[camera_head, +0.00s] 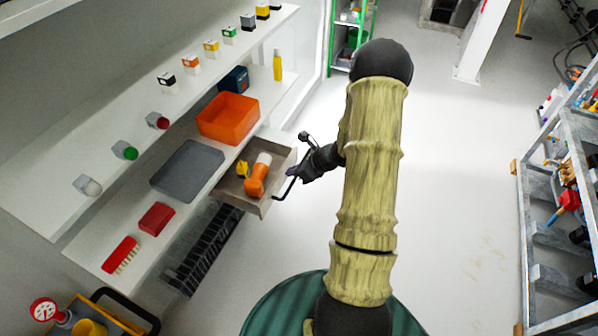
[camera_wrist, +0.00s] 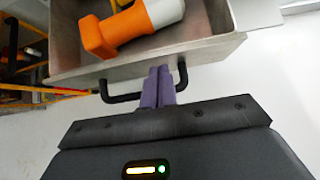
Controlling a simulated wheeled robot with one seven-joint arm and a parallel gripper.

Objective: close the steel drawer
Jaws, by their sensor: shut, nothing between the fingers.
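The steel drawer (camera_head: 231,187) sticks out open from under the white shelf in the head view. Its front panel (camera_wrist: 215,50) faces me in the wrist view. An orange tool with a white end (camera_head: 257,176) and a small yellow item (camera_head: 243,168) lie inside it. The drawer's black bar handle (camera_head: 287,184) also shows in the wrist view (camera_wrist: 122,97). My gripper (camera_head: 297,172) is shut and empty at the handle. Its purple fingers (camera_wrist: 159,82) cover the middle of the bar and point at the front panel; whether they touch it I cannot tell.
An orange bin (camera_head: 228,118) and a grey tray (camera_head: 187,167) stand on the shelf above and beside the drawer. A black slatted rack (camera_head: 205,248) is below. The floor (camera_head: 450,180) to the right is clear up to a metal rack (camera_head: 540,235).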

